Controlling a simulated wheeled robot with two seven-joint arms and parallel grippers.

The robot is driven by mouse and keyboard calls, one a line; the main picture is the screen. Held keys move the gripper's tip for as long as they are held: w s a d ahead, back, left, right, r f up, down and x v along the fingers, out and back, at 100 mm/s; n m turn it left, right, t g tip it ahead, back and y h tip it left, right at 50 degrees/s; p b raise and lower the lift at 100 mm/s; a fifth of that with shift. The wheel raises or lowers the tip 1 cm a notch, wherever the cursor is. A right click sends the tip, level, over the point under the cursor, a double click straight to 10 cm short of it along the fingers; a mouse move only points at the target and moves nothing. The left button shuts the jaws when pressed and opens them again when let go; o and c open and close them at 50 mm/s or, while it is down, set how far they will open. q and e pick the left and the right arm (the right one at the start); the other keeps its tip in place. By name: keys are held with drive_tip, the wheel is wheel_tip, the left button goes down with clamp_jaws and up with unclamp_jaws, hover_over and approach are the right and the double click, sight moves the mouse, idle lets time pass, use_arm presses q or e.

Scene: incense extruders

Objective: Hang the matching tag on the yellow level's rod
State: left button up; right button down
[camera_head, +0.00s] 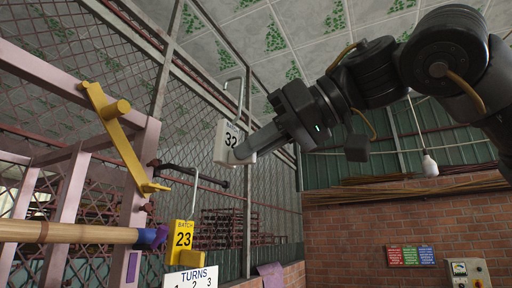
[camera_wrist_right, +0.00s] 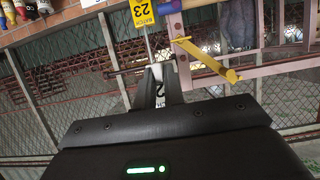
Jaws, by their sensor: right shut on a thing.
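My right gripper (camera_head: 244,150) is shut on a white tag (camera_head: 221,145) marked 32, whose wire hook (camera_head: 240,95) points up. In the right wrist view the white tag (camera_wrist_right: 160,92) shows between the fingers (camera_wrist_right: 160,88). A yellow tag (camera_head: 183,236) marked BATCH 23 is lower, with a wire (camera_head: 194,190) rising toward a dark rod (camera_head: 190,170); I cannot tell for sure whether it hangs there. The yellow lever (camera_head: 110,125) is on the pink frame at left and shows in the wrist view (camera_wrist_right: 208,60). The held tag is above the rod, apart from it. My left gripper is out of view.
A pink frame (camera_head: 75,195) stands at left, with a bamboo-coloured cylinder (camera_head: 70,232) below the lever. A TURNS sign (camera_head: 192,277) is below the yellow tag. Wire mesh (camera_head: 200,120) rises behind. A bulb (camera_head: 429,164) hangs at right, and a control box (camera_head: 467,271) is low right.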

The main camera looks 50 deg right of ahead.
drive_tip(key=shift+r+p, duration=0.3)
drive_tip(key=shift+r, duration=0.2)
drive_tip(key=shift+s, duration=0.1)
drive_tip(key=s+d, duration=0.2)
drive_tip(key=s, duration=0.6)
drive_tip(key=shift+s+d, duration=0.2)
drive_tip(key=shift+d, duration=0.1)
wheel_tip(320, 180, down, 8)
drive_tip(key=b, duration=0.7)
drive_tip(key=shift+f+b, duration=0.15)
drive_tip(key=shift+b, duration=0.2)
